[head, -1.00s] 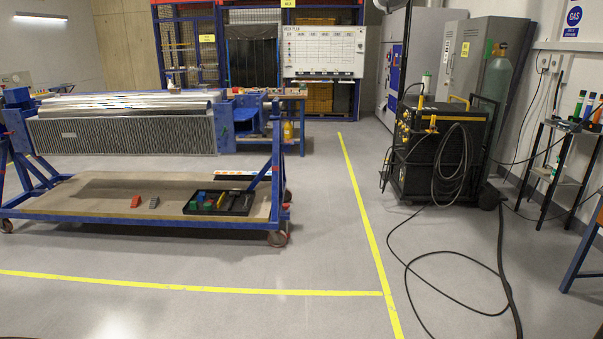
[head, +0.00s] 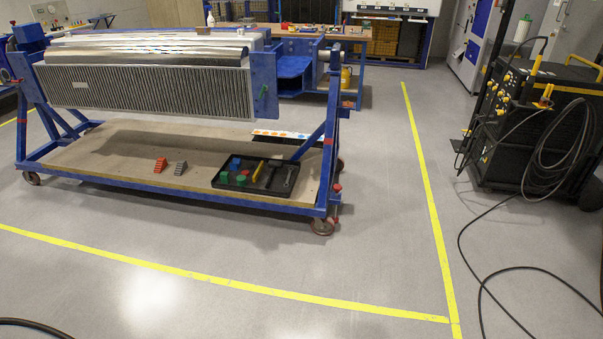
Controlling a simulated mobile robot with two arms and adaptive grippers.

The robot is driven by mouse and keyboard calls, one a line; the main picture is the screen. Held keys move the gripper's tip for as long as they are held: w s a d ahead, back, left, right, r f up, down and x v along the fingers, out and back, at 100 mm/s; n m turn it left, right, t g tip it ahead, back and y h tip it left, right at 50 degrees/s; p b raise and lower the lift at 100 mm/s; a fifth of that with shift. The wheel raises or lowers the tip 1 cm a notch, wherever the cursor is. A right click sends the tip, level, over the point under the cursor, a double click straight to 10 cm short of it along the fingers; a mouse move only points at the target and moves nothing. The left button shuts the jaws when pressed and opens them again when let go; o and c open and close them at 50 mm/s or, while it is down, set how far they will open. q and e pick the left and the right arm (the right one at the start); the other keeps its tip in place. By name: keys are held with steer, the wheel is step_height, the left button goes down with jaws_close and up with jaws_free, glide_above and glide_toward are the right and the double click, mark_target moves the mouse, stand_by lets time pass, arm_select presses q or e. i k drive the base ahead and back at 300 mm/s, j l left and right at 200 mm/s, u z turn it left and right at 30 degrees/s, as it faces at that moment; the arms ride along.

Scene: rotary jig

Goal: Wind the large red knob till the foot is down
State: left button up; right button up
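The blue rotary jig (head: 180,194) stands on casters left of the middle in the head view. A small red knob-like part (head: 337,188) sits at its near right corner, just above the caster (head: 322,226). I cannot tell at this size whether it is the large red knob. A foot under it cannot be made out clearly, nor whether it touches the floor. Neither of my grippers is in view.
A black tray (head: 255,188) and red clamp-like blocks (head: 160,165) lie on the jig's lower board. A black welding machine (head: 530,130) stands at right, its cables trailing over the floor. Yellow lines (head: 220,283) mark the floor. Floor in front of the jig is mostly clear.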

mark_target(337, 187)
steer(key=i+j+z, duration=0.2)
steer(key=i, duration=0.25)
steer(key=i+j+z, duration=0.2)
steer(key=i, duration=0.3)
steer(key=i+l+u, duration=0.1)
steer(key=i, duration=0.3)
steer(key=i+l+u, duration=0.1)
steer(key=i, duration=0.35)
steer(key=i+l+u, duration=0.1)
steer(key=i, duration=0.3)
steer(key=l, duration=0.1)
